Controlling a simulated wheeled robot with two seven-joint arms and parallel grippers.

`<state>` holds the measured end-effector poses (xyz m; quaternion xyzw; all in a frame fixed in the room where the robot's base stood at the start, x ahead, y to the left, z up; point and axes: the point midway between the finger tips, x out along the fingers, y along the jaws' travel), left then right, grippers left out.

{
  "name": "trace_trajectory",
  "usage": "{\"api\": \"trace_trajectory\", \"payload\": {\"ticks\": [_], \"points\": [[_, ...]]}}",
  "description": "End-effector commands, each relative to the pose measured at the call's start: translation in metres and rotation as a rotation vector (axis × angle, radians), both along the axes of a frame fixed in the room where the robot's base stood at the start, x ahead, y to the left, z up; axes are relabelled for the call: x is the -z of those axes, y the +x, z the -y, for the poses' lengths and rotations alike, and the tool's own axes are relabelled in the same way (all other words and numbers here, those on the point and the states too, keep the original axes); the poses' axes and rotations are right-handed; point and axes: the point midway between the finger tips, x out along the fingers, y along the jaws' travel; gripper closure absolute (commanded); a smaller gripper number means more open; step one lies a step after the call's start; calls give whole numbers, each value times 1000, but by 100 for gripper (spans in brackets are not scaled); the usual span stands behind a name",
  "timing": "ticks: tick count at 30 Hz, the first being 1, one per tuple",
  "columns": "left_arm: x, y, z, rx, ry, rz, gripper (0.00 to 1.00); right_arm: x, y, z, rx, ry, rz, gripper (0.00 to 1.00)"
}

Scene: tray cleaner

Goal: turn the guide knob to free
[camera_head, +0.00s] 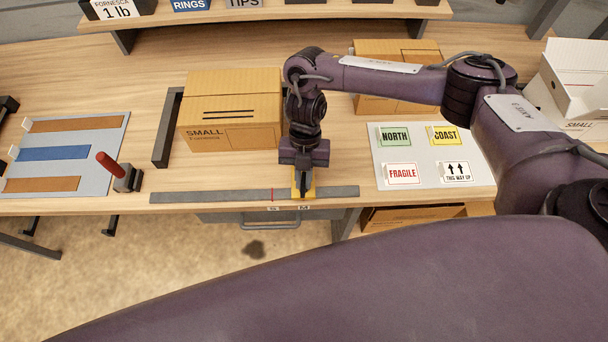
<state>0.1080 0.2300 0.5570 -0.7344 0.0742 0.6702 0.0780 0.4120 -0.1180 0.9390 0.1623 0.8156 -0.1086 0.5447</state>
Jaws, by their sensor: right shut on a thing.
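A long dark grey rail (215,196) lies along the front edge of the bench. A yellow guide block (311,188) sits on it, right of the rail's middle. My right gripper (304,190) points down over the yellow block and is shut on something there. I take this to be the guide knob, which the fingers hide, so I cannot read which way it is turned. A red mark (272,194) crosses the rail left of the block. My left gripper is not in view.
A label sheet (427,180) lies right, and a red-handled lever (110,165) stands left. A drawer handle (270,225) shows below the bench edge.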

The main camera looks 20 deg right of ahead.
Motion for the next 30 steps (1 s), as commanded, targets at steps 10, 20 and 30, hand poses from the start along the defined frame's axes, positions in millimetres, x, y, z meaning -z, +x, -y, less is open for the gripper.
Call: {"api": "trace_trajectory", "payload": {"ticks": [10,20,30], "points": [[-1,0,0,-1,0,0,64,-1,1,-1,-116,0,1,100],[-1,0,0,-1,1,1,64,0,0,-1,-131,0,1,100],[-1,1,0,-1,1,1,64,0,0,-1,-130,1,0,67]]}}
